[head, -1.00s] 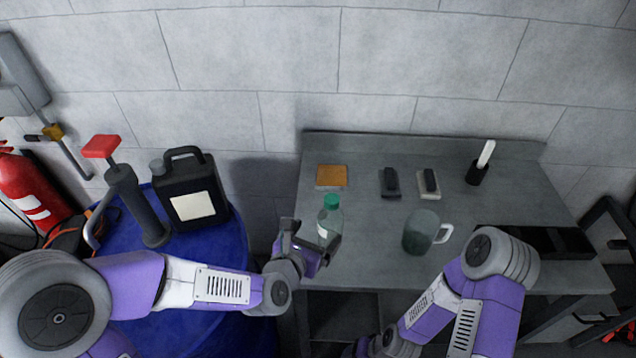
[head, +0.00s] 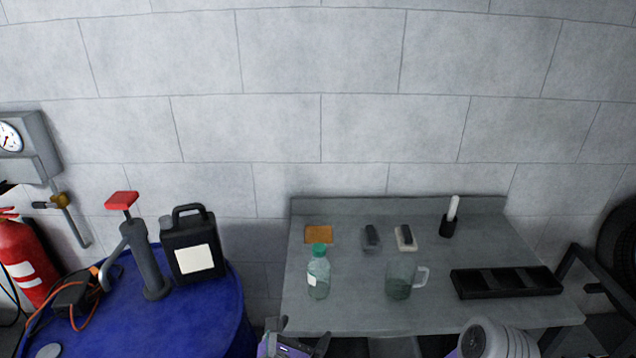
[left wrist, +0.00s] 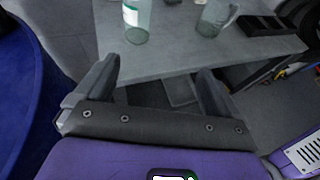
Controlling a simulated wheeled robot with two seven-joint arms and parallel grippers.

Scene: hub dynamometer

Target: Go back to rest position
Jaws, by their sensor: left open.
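My left gripper (head: 296,340) shows at the bottom edge of the head view, below the front edge of the grey table. In the left wrist view its two fingers (left wrist: 158,88) are spread apart with nothing between them. The bottle with the green cap (head: 318,274) stands upright on the table, apart from the gripper; its lower part also shows in the left wrist view (left wrist: 137,20). Part of my right arm shows at the bottom right of the head view, but its gripper is out of frame.
The grey table (head: 345,312) holds a glass mug (head: 400,280), a black tray (head: 505,282), an orange pad (head: 319,234), two small dark blocks and a white-handled item (head: 450,218). At left, a blue drum (head: 205,315) carries a black jug (head: 192,245) and a red-handled pump (head: 145,260).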

